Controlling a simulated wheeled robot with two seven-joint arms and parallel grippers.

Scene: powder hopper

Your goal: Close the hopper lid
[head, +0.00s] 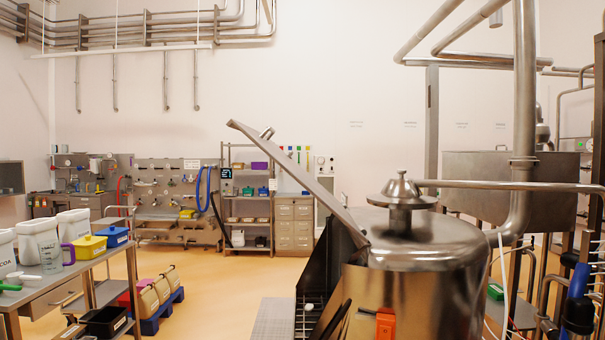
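The hopper (425,290) is a shiny steel drum in the right foreground, with a domed top and a stepped steel cap (401,190) on it. Its lid (295,180) is a flat steel plate seen nearly edge-on. The lid stands open, tilted up and to the left from its lower end beside the drum top. A small knob-like handle (267,132) sticks up near the lid's upper end. The hopper opening is hidden from this angle. Neither of my grippers can be made out in the head view.
A dark panel and wire rack (310,300) stand just left of the drum, and an orange box (385,325) is on its front. A steel workbench (60,290) with tubs is at the left. Pipes (523,110) rise at the right. Open floor (220,300) lies between.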

